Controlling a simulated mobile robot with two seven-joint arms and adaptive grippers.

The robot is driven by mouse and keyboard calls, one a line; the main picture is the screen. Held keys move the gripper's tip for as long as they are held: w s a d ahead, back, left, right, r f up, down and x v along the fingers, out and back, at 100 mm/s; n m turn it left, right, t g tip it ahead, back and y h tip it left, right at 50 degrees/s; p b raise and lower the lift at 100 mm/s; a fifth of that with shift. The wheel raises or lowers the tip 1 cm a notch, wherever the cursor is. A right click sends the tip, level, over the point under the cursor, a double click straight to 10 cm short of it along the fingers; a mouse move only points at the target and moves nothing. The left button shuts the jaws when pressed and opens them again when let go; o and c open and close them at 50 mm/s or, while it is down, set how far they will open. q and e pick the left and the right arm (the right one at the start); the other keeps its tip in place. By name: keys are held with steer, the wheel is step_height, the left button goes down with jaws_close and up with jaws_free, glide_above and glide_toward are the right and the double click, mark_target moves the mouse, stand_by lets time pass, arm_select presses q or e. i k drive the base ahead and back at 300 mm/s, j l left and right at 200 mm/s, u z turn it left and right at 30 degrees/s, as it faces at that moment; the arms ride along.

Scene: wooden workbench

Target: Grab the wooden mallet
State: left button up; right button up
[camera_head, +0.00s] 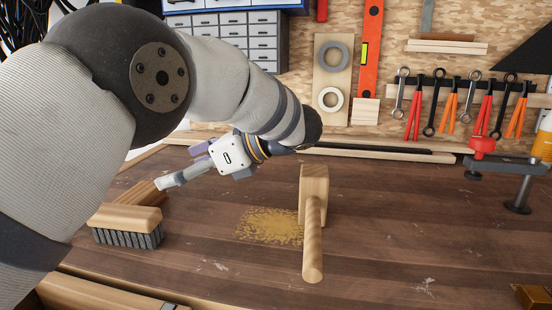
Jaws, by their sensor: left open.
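The wooden mallet (313,228) is on the workbench near the middle of the view. Its block head (313,187) is toward the back, and its round handle points toward the front. My left gripper (163,183) reaches in from the left and is to the left of the mallet, apart from it. Its fingers point left, above the area by the brush, and hold nothing that I can see. It is open, though the gap between the fingers is hard to make out. My right gripper is not in view.
A wooden brush (126,219) with dark bristles lies at the left below my left gripper. Sawdust (268,226) lies just left of the mallet. A clamp (517,195) with a red part stands at the right. The bench right of the mallet is mostly clear.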

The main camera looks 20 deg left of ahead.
mark_target(314, 184)
steer(key=k+l, duration=1.15)
steer(key=k, duration=0.15)
